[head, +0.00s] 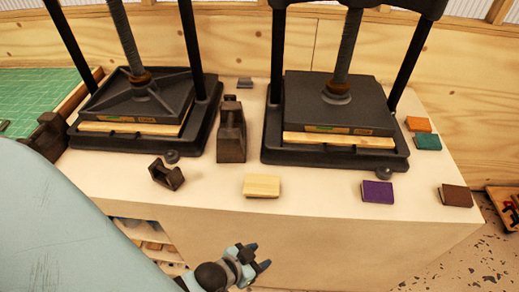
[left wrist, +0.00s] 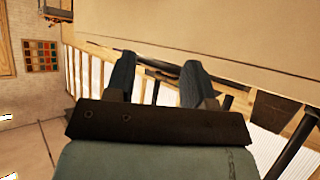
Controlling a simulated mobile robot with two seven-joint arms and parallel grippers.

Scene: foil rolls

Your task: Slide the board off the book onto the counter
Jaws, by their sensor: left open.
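A pale wooden board (head: 262,186) lies near the counter's front edge, left of a purple book (head: 377,192). I cannot tell whether a book is under it. Pale wooden boards also show in the left press (head: 130,128) and the right press (head: 338,139), under the dark plates. My left gripper (head: 258,262) is open and empty, in front of the counter and below its top, nearer than the pale board. Its two parted fingers also show in the left wrist view (left wrist: 158,76), with nothing between them. My right gripper is out of view.
The counter (head: 320,184) also bears a brown book (head: 456,196), a teal book (head: 427,142) and an orange book (head: 418,124) at right. Dark metal weights (head: 231,140) (head: 166,175) stand between and before the presses. Bare counter lies between the pale board and purple book.

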